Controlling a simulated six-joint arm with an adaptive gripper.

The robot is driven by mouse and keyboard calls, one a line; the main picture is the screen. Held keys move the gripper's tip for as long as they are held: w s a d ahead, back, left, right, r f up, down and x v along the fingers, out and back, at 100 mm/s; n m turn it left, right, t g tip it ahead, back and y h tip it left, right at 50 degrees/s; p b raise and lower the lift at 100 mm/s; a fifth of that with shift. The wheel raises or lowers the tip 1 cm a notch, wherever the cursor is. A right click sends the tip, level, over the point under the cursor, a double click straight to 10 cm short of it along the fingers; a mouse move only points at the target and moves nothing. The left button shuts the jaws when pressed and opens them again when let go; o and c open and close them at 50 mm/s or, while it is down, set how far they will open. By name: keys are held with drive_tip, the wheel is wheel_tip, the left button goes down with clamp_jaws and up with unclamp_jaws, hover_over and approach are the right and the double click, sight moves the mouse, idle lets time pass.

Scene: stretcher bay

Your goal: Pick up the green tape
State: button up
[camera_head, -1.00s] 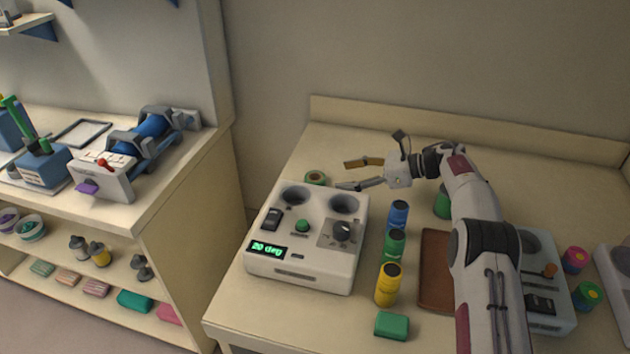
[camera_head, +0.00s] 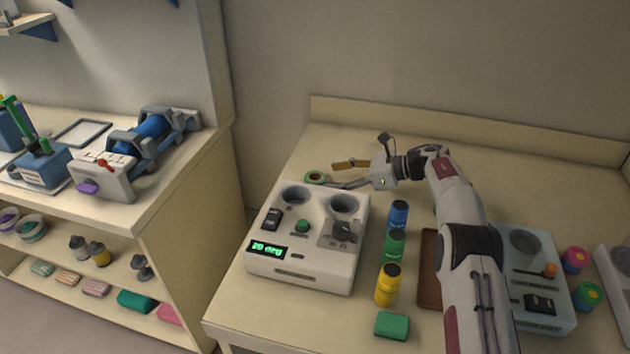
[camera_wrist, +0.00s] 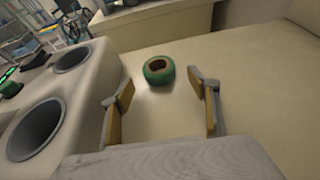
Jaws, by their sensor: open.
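The green tape (camera_wrist: 159,71) is a small ring lying flat on the table, seen ahead of my fingers in the wrist view. In the head view the tape (camera_head: 315,178) sits just behind the white device with two wells, its right side close to my fingers. My gripper (camera_wrist: 162,108) is open and empty, with a tan-padded finger on each side. In the head view my gripper (camera_head: 342,175) is low over the table, to the right of the tape. The tape lies beyond the fingertips, roughly between their lines, apart from both.
The white device (camera_head: 308,262) stands close on the left in the wrist view (camera_wrist: 88,105). Blue, green and yellow bottles (camera_head: 388,285) stand in a row right of it. A green block (camera_head: 392,326) lies at the front. The table behind my gripper is clear.

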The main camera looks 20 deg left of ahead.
sight(323, 179)
drive_tip(key=shift+x, duration=2.05)
drive_tip(key=shift+s, duration=0.1)
drive_tip(key=c, duration=1)
